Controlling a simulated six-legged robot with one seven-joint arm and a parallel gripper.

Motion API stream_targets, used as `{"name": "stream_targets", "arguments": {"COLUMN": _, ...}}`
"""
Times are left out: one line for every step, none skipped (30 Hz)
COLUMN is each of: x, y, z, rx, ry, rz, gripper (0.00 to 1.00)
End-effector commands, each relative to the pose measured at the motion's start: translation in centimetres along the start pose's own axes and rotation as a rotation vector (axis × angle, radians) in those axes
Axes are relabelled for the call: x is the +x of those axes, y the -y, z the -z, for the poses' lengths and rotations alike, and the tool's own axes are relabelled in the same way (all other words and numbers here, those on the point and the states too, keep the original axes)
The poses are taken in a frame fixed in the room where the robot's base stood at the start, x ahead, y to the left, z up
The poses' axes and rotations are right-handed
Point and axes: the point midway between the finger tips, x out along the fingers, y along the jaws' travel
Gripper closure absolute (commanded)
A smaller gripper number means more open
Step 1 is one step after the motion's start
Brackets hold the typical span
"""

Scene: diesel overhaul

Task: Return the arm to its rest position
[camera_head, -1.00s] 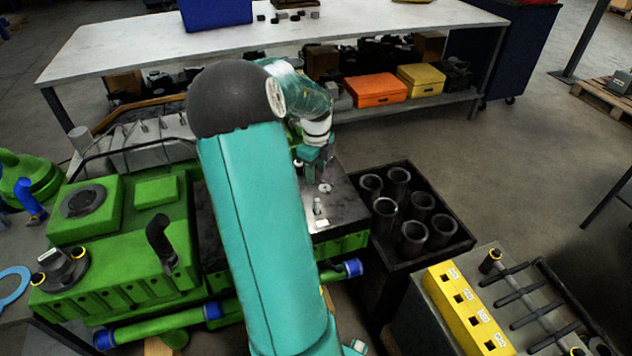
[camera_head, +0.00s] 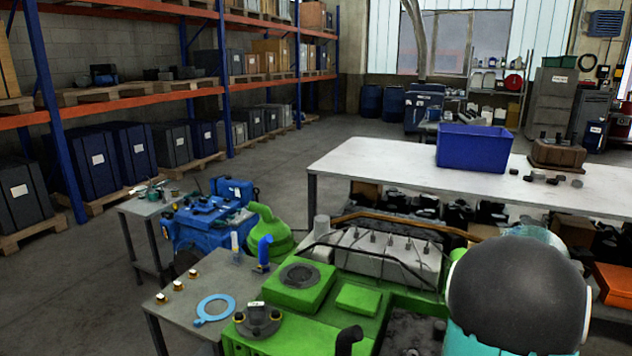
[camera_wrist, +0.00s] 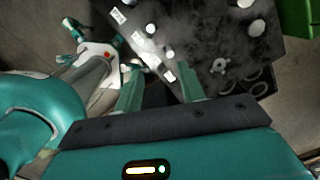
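My arm (camera_head: 515,290) fills the lower right corner of the head view, bent at a dark rounded joint beside the green engine (camera_head: 300,290). My gripper's end is hidden there. In the wrist view my gripper (camera_wrist: 160,84) shows two teal fingers spread apart, with nothing between them. Beyond the fingertips lies a dark plate (camera_wrist: 200,35) with pale round parts and small white labels, apart from the fingers.
A white-topped bench (camera_head: 375,160) carries a blue bin (camera_head: 473,147) and a brown part (camera_head: 557,153). A small grey table (camera_head: 180,315) holds a light blue ring (camera_head: 214,309). Racking (camera_head: 50,100) lines the left. Open floor lies between.

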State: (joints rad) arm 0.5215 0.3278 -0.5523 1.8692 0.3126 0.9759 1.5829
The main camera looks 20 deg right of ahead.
Motion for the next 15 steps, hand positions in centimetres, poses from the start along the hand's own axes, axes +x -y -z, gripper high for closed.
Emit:
{"name": "stream_targets", "arguments": {"x": -1.2, "y": -1.6, "z": -2.1, "rx": -0.117, "ry": 0.027, "rz": 0.008, "gripper": 0.61}}
{"name": "stream_targets", "arguments": {"x": -1.7, "y": -2.6, "z": -3.2, "rx": -0.190, "ry": 0.039, "rz": 0.012, "gripper": 0.61}}
{"name": "stream_targets", "arguments": {"x": -2.4, "y": -3.9, "z": -4.5, "rx": -0.288, "ry": 0.054, "rz": 0.018, "gripper": 0.61}}
{"name": "stream_targets", "arguments": {"x": -2.9, "y": -5.0, "z": -5.5, "rx": -0.362, "ry": 0.064, "rz": 0.024, "gripper": 0.61}}
{"name": "stream_targets", "arguments": {"x": -3.4, "y": -6.0, "z": -6.4, "rx": -0.435, "ry": 0.075, "rz": 0.030, "gripper": 0.61}}
{"name": "stream_targets", "arguments": {"x": -4.1, "y": -7.5, "z": -7.6, "rx": -0.535, "ry": 0.087, "rz": 0.039, "gripper": 0.61}}
{"name": "stream_targets", "arguments": {"x": -4.6, "y": -8.6, "z": -8.4, "rx": -0.608, "ry": 0.095, "rz": 0.046, "gripper": 0.61}}
{"name": "stream_targets", "arguments": {"x": -5.1, "y": -9.7, "z": -9.2, "rx": -0.684, "ry": 0.104, "rz": 0.056, "gripper": 0.61}}
{"name": "stream_targets", "arguments": {"x": -5.7, "y": -11.2, "z": -10.1, "rx": -0.783, "ry": 0.113, "rz": 0.068, "gripper": 0.61}}
{"name": "stream_targets", "arguments": {"x": -6.2, "y": -12.4, "z": -10.8, "rx": -0.859, "ry": 0.119, "rz": 0.078, "gripper": 0.61}}
{"name": "stream_targets", "arguments": {"x": -6.7, "y": -13.6, "z": -11.4, "rx": -0.933, "ry": 0.125, "rz": 0.089, "gripper": 0.61}}
{"name": "stream_targets", "arguments": {"x": -7.3, "y": -15.2, "z": -12.2, "rx": -1.034, "ry": 0.132, "rz": 0.104, "gripper": 0.61}}
{"name": "stream_targets", "arguments": {"x": -7.7, "y": -16.3, "z": -12.7, "rx": -1.109, "ry": 0.135, "rz": 0.118, "gripper": 0.61}}
{"name": "stream_targets", "arguments": {"x": -8.2, "y": -17.5, "z": -13.1, "rx": -1.186, "ry": 0.138, "rz": 0.130, "gripper": 0.61}}
{"name": "stream_targets", "arguments": {"x": -8.7, "y": -19.1, "z": -13.6, "rx": -1.285, "ry": 0.140, "rz": 0.149, "gripper": 0.61}}
